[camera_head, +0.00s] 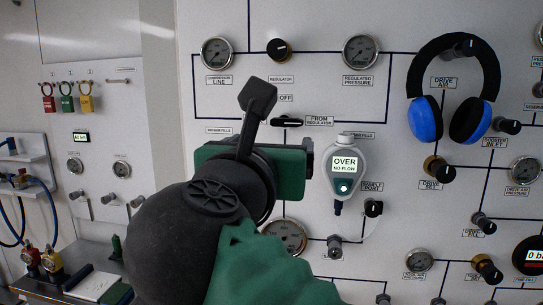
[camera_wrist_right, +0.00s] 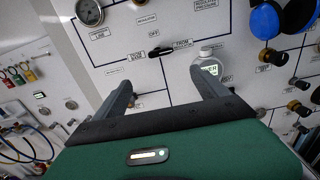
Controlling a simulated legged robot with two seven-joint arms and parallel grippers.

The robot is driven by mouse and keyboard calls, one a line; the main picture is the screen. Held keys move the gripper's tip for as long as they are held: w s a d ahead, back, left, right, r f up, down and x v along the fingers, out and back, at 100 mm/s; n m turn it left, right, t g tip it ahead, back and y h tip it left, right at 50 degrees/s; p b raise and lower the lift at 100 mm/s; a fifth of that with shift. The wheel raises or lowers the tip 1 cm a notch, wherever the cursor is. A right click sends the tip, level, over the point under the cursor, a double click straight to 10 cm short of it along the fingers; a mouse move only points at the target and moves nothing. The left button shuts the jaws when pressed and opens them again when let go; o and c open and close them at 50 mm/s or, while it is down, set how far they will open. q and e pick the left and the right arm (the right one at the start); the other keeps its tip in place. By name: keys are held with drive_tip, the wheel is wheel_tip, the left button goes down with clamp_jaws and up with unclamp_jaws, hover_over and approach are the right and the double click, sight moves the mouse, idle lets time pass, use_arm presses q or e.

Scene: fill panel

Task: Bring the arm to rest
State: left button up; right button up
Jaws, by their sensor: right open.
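My right arm rises from the bottom of the head view, with its right gripper (camera_head: 283,120) raised in front of the fill panel (camera_head: 330,22). In the right wrist view the two dark fingers of this gripper (camera_wrist_right: 162,82) stand wide apart with nothing between them. My forearm hides part of the lower panel. My left gripper is not in view.
A grey meter (camera_head: 345,168) reading OVER, NO FLOW hangs just right of the gripper. Blue and black headphones (camera_head: 426,118) hang farther right. Gauges and knobs stick out around. A bench (camera_head: 75,268) with a clipboard (camera_head: 95,284) is at lower left.

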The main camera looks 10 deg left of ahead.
drive_tip(key=shift+s, duration=0.1)
drive_tip(key=w+d+f+n+y+p, duration=0.1)
drive_tip(key=w+f+n+y, duration=0.1)
drive_tip(key=w+f+n, duration=0.55)
drive_tip(key=w+d+f+n+y+p, duration=0.15)
drive_tip(key=w+f+n, duration=0.25)
drive_tip(key=f+n, duration=0.65)
drive_tip(key=d+f+n+g, duration=0.4)
drive_tip(key=d+f+n, duration=0.2)
drive_tip(key=f+n, duration=0.45)
drive_tip(key=s+d+f+n+g+p, duration=0.1)
drive_tip(key=s+d+f+n+g, duration=0.1)
drive_tip(key=s+d+f, duration=0.3)
drive_tip(key=s+d+f+n+g+h, duration=0.1)
drive_tip(key=s+d+f+g, duration=0.1)
drive_tip(key=f, duration=0.6)
drive_tip(key=s+d+f+n+g+p, duration=0.1)
drive_tip(key=s+d+f+n+g, duration=0.1)
drive_tip(key=s+d+f, duration=0.3)
drive_tip(key=s+d+f+n+g+h, duration=0.2)
drive_tip(key=s+d+f+g, duration=0.3)
drive_tip(key=s+f, duration=0.5)
drive_tip(key=s+d+n, duration=0.1)
drive_tip(key=s, duration=0.2)
drive_tip(key=shift+f, duration=0.3)
drive_tip(key=shift+w, duration=0.1)
